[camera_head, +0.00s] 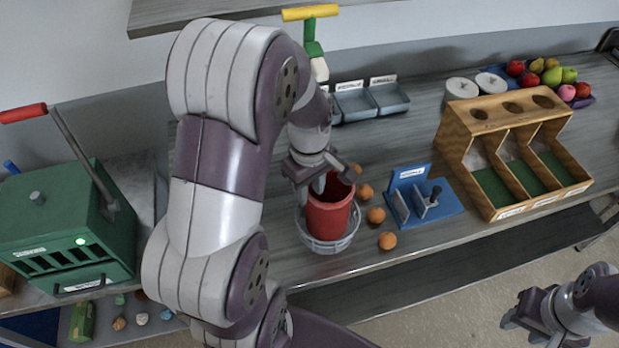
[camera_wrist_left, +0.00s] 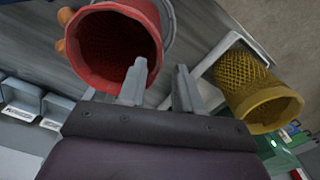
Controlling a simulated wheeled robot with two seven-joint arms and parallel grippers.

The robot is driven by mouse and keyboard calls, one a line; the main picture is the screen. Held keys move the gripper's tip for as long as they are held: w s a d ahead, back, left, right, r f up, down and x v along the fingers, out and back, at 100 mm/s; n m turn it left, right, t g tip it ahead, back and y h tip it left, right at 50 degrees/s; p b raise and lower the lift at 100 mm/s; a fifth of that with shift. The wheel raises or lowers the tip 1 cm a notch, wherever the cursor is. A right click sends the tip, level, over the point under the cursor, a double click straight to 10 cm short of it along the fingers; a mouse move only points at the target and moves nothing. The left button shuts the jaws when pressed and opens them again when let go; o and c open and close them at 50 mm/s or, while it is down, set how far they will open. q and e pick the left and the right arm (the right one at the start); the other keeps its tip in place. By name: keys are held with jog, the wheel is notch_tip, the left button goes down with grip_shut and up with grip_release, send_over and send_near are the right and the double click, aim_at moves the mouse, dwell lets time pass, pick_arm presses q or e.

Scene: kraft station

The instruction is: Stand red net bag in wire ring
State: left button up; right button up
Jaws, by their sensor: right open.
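The red net bag (camera_head: 328,215) stands upright, mouth up, within the grey wire ring (camera_head: 310,243) near the table's front edge. In the left wrist view the red net bag (camera_wrist_left: 100,75) shows its open, empty-looking mouth, with part of the grey ring (camera_wrist_left: 168,18) beyond it. My left gripper (camera_head: 328,182) is at the bag's rim. In its wrist view the fingers (camera_wrist_left: 160,80) are apart, one overlapping the mouth and the other outside the wall; contact is unclear. My right gripper (camera_head: 522,312) is open and empty at the lower right, away from the table.
Several orange balls (camera_head: 376,215) lie right of the ring. A blue stand (camera_head: 425,198) and a wooden compartment box (camera_head: 480,150) are farther right. A green machine (camera_head: 65,225) stands left. A yellow net bag (camera_wrist_left: 258,95) shows in the left wrist view.

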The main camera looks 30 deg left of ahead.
pick_arm(q)
jog(key=s+d+r+m+t, duration=0.1)
jog(key=s+d+m, duration=0.4)
jog(key=m, duration=0.9)
jog(key=d, duration=0.3)
jog(key=shift+d+m, duration=0.35)
jog(key=shift+m, duration=0.05)
